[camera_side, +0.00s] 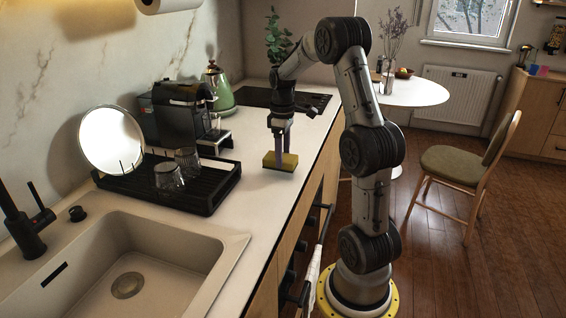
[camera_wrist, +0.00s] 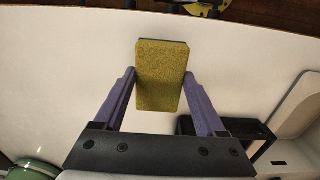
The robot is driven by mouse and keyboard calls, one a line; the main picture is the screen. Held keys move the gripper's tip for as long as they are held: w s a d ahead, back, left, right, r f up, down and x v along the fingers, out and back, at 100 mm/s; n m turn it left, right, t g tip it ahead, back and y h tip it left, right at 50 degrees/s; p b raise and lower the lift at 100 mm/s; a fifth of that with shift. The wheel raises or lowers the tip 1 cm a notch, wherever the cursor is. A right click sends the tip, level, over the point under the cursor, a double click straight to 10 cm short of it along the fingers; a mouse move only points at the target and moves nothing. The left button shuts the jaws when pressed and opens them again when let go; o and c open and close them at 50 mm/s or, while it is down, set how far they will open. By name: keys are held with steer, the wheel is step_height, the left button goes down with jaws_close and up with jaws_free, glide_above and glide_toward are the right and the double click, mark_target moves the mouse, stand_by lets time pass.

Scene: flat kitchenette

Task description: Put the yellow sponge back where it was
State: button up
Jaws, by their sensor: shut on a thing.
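The yellow sponge (camera_side: 281,162) is a flat block with a darker layer on one face. In the side view it is at the countertop beyond the black dish rack; I cannot tell whether it touches the counter. My gripper (camera_side: 281,150) points down at it from above. In the wrist view the sponge (camera_wrist: 161,76) is between the two purple fingers of my gripper (camera_wrist: 161,92), which are shut on it. Part of the sponge's sides is hidden by the fingers.
The dish rack (camera_side: 208,200) holds glasses and a round white plate (camera_side: 112,140). The sink (camera_side: 130,262) is at the front. A coffee machine (camera_side: 180,115), green kettle (camera_side: 217,88) and dark hob (camera_side: 252,97) stand behind. The counter between rack and front edge is clear.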

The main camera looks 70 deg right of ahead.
steer(key=shift+f, duration=1.45)
steer(key=shift+f, duration=0.1)
